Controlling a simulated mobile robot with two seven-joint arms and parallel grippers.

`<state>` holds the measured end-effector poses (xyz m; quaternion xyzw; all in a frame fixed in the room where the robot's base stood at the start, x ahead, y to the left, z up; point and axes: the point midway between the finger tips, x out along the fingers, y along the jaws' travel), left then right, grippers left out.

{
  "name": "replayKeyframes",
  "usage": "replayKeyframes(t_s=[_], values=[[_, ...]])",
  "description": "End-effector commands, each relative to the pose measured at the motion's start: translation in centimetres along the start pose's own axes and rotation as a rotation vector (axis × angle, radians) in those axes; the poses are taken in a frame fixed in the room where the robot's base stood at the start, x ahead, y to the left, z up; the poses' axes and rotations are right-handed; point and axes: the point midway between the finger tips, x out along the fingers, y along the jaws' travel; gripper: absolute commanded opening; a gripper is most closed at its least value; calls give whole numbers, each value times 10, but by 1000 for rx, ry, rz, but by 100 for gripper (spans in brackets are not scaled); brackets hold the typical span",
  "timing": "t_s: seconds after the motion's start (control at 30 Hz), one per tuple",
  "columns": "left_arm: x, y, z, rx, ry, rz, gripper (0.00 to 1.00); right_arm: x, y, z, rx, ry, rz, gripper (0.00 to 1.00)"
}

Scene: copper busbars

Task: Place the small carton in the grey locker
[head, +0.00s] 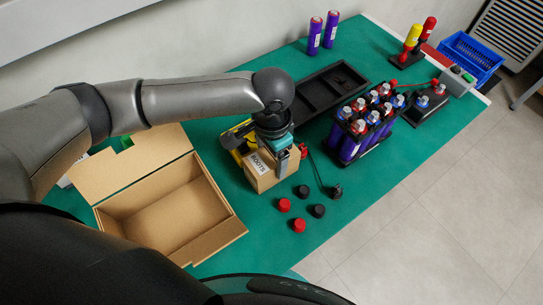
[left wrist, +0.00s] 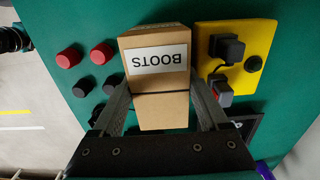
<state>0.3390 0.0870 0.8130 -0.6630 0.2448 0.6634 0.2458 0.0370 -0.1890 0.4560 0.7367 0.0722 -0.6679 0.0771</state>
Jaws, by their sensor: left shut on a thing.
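The small carton (head: 264,173) is a brown box with a white BOOTS label, at the middle of the green table in the head view. My left gripper (head: 281,147) comes down on it from above. In the left wrist view the carton (left wrist: 158,80) sits between the two fingers of my left gripper (left wrist: 163,96), which are shut on its sides. I cannot tell whether the carton touches the table. No grey locker is clearly seen; a grey slatted unit (head: 511,34) stands on the floor at the far right. My right gripper is not in view.
An open cardboard box (head: 168,205) lies left of the carton. A yellow box with switches (left wrist: 237,58) is close beside the carton. Red and black caps (head: 299,226) lie in front. A black rack of purple cells (head: 368,127) and an empty black tray (head: 325,92) stand behind.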

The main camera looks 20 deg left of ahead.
Motion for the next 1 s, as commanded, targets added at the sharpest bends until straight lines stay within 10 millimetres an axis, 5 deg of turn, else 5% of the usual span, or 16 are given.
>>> replayKeyframes(t_s=[0.07,0.1,0.3,0.63,1.0], values=[[2,0,0,-1,0,1,0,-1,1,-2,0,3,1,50],[3,0,0,-1,-1,1,78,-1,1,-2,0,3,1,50],[3,0,0,-1,0,1,100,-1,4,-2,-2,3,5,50],[-4,0,0,1,2,-1,100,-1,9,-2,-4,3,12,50],[-79,0,-1,-1,4,0,100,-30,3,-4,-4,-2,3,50]])
